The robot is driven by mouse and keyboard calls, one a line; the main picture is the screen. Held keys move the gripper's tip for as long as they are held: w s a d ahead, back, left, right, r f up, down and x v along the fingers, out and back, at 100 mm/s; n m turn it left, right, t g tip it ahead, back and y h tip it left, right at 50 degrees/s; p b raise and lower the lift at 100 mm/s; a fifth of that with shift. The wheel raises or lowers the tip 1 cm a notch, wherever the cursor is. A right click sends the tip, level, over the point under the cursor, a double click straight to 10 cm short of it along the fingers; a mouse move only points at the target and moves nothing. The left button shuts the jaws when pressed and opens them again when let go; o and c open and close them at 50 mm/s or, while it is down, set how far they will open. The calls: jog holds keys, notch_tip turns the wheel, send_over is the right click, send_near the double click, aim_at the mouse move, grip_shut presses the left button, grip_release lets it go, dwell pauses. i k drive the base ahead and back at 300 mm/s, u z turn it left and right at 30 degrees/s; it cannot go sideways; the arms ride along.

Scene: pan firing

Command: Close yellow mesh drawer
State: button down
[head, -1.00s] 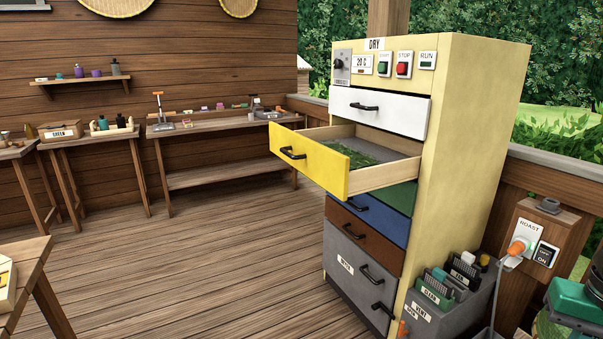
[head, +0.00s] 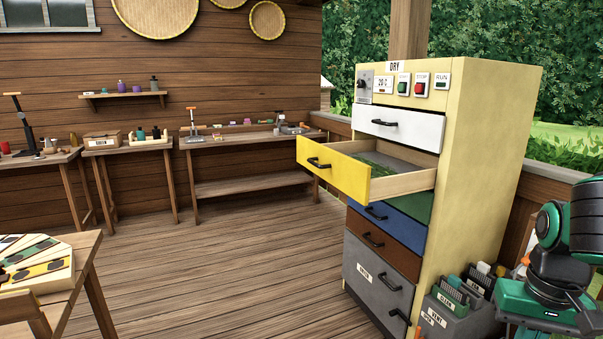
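The yellow drawer (head: 336,174) is pulled well out of the cream drying cabinet (head: 480,150) in the head view. It has a yellow front with a black bar handle (head: 319,163) and pale wooden sides. Green leafy material (head: 388,166) lies on the grey mesh inside it. The other drawers in the cabinet look shut. A green and black part of my arm shows at the right edge, apart from the drawer. My gripper's fingertips cannot be made out.
A white drawer (head: 400,128) is above the yellow one; green, blue (head: 388,222), brown and grey ones are below. Grey bins with brushes (head: 455,310) stand at the cabinet's lower right. A table (head: 60,290) is at lower left. The floor (head: 230,260) between is clear.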

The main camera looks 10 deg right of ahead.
aim_at(367, 171)
jog(key=u, duration=0.1)
jog(key=i, duration=1)
jog(key=z, duration=0.05)
